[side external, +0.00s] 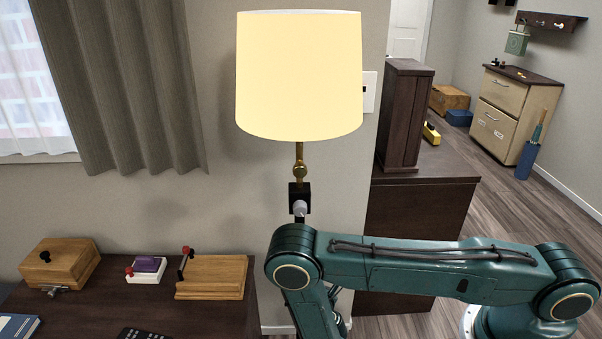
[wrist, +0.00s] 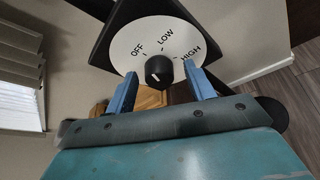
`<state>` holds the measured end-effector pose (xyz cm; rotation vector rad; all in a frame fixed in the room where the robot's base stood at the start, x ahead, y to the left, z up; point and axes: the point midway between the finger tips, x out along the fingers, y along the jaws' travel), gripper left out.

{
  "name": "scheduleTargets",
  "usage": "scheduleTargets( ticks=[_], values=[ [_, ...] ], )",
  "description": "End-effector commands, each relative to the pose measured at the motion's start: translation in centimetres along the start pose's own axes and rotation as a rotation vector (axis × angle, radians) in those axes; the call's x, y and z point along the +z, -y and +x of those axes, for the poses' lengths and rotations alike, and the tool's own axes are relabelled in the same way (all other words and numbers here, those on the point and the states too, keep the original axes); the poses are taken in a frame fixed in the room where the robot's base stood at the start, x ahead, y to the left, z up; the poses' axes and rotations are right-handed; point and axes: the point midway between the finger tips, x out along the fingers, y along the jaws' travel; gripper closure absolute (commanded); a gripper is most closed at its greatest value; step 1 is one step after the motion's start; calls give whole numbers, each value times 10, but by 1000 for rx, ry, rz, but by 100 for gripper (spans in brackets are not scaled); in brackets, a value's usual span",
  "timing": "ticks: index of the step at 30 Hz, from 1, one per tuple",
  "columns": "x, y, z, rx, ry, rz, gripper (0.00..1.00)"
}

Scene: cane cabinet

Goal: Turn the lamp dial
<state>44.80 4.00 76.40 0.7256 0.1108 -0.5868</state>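The lamp dial is a white disc (wrist: 150,40) on a black backing in the wrist view, marked OFF, LOW and HIGH from left to right. Its round black knob (wrist: 158,70) carries a short white line; which mark the line points to is unclear. My gripper (wrist: 161,70) is open, with one blue finger on each side of the knob and a gap on both sides. The lamp's cream shade (side external: 299,75) looks bright in the side view, above a brass stem (side external: 299,160) and a black block (side external: 298,196).
A dark desk (side external: 130,310) at left holds a wooden box (side external: 60,263), a white block with a purple top (side external: 146,270) and a wooden board with a lever (side external: 212,278). A dark cabinet (side external: 415,215) stands behind my arm at right.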

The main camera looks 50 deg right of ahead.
Motion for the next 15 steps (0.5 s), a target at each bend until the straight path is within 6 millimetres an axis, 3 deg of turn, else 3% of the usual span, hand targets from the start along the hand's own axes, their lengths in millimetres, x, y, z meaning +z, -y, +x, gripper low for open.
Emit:
scheduleTargets(
  ticks=[15],
  values=[
    [-1,0,-7,0,-2,-1,47]
  ],
)
